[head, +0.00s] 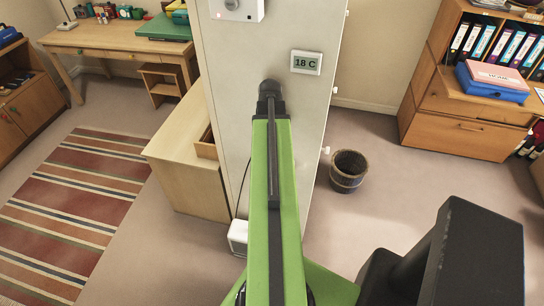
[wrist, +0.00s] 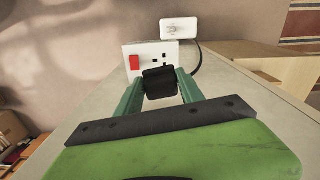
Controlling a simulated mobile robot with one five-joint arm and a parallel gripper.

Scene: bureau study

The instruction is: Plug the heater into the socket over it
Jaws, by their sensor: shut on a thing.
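My gripper (wrist: 160,88) is shut on a black plug (wrist: 160,82), held between its two green fingers in the wrist view. The plug is in front of the lower part of a white socket plate (wrist: 135,49) with a red switch and dark holes still showing. I cannot tell whether the plug touches the plate. The small white heater (wrist: 179,28) appears just beyond the socket, with a dark cable curving from its side. In the head view the heater (head: 238,237) stands on the floor at the pillar's left, partly behind my green arm. My gripper and the socket are hidden there.
A pale pillar (head: 305,110) carries a thermostat (head: 306,62) reading 18 C and a white box (head: 237,8). A wooden cabinet (head: 185,175) stands close on the left. A waste bin (head: 348,170) stands right of the pillar, with open floor around it.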

